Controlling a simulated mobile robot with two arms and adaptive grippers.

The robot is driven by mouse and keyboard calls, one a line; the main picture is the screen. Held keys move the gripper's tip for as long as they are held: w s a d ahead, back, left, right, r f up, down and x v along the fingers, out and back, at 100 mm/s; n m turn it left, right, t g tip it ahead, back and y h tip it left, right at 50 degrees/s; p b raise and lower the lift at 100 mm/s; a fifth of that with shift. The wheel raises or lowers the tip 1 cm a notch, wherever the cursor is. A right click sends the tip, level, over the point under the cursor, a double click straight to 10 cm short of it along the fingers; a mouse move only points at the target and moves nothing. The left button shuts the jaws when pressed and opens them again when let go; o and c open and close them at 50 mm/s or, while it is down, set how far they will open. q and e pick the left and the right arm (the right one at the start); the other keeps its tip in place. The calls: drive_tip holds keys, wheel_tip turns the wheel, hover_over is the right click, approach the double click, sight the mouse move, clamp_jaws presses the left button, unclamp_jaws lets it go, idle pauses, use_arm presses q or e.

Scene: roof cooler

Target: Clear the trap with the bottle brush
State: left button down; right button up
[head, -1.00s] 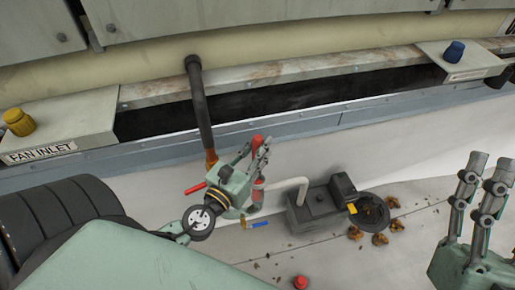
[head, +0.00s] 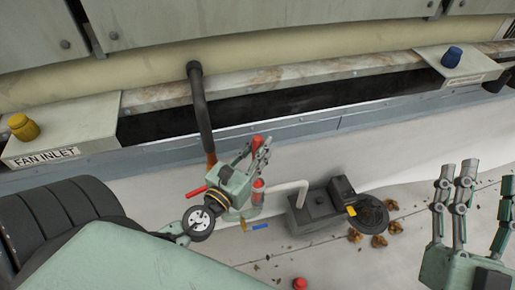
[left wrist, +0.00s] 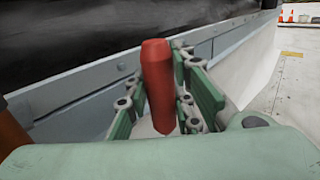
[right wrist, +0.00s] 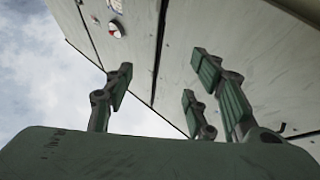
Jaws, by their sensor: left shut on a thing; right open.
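My left gripper (head: 256,152) is shut on a red handle (head: 257,142), which I take to be the bottle brush's. In the left wrist view the handle (left wrist: 157,85) stands upright between the fingers; its lower end and any bristles are hidden. Just below the gripper in the head view is a short upright clear piece with a red top (head: 258,184), apparently the trap, beside a white bent pipe (head: 290,189). I cannot tell whether the brush touches it. My right gripper (head: 468,200) is open and empty at the right, away from the trap.
A red cap (head: 300,283) and blue piece (head: 260,226) lie on the floor.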

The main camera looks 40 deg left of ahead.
use_arm(q)
drive_tip(key=shift+r+p, duration=0.4)
drive_tip(key=shift+r, duration=0.1)
drive_tip(key=shift+r+p, duration=0.45)
drive_tip(key=shift+r, duration=0.05)
use_arm(e)
wheel_tip(320, 180, down, 8)
drive_tip(key=w+g+h, duration=0.1)
drive_tip(key=w+g, duration=0.1)
drive_tip(key=g, duration=0.2)
drive_tip(key=shift+w+d+g+h, duration=0.25)
drive_tip(key=shift+g+h, duration=0.05)
drive_tip(key=shift+g, duration=0.1)
drive_tip(key=shift+f, duration=0.25)
